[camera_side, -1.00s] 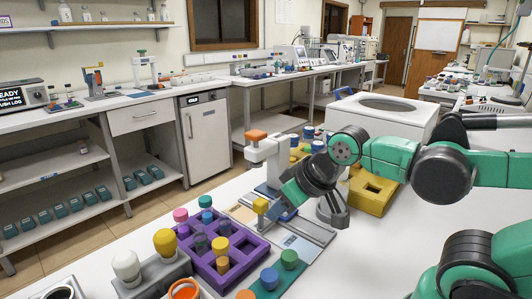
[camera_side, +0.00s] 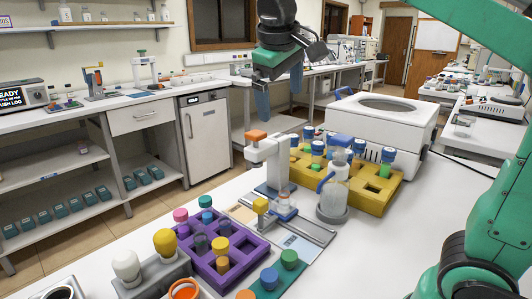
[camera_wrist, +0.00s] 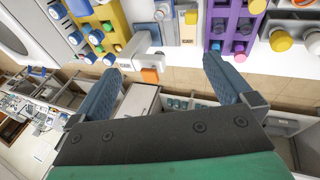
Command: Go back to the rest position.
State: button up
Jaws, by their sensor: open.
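My green arm reaches up out of the picture along the right side of the side view.
On the white table (camera_side: 365,262) are a purple rack (camera_side: 237,268) with coloured caps, a yellow rack (camera_side: 372,198), a clear bottle (camera_side: 333,190) and a white stand with an orange top (camera_side: 257,135). A white machine (camera_side: 390,122) stands behind them.

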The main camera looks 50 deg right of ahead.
jog(key=x, duration=0.6)
jog(key=shift+f, duration=0.25)
jog(key=shift+r, duration=0.1)
dwell(0.3)
